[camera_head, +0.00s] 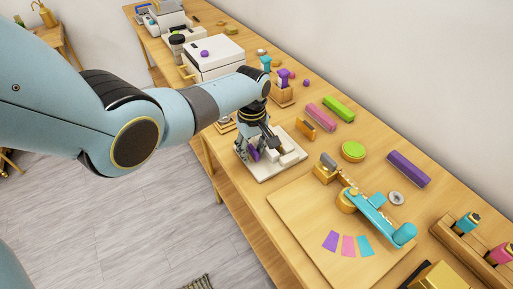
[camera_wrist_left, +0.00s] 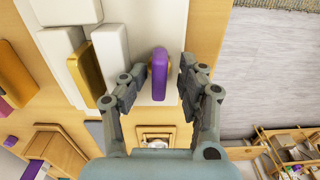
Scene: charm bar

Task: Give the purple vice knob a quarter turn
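The purple vice knob (camera_wrist_left: 159,75) is an upright flat bar in the left wrist view, in front of the white vice's side. In the head view the knob (camera_head: 254,154) shows only partly behind my fingers. The vice (camera_head: 291,156) has pale blocks on a white base; a gold bar (camera_wrist_left: 87,72) lies between its blocks. My left gripper (camera_wrist_left: 162,78) is open, with one finger on each side of the knob and a visible gap on both sides. It also shows over the vice's near edge in the head view (camera_head: 256,148). My right gripper is not in view.
A wooden board (camera_head: 300,215) with a teal lever tool (camera_head: 378,214) lies right of the vice. Pink (camera_head: 322,117), green (camera_head: 339,108) and purple (camera_head: 408,169) bars lie behind. A white box (camera_head: 213,57) stands farther back. The table's front edge is close to the vice.

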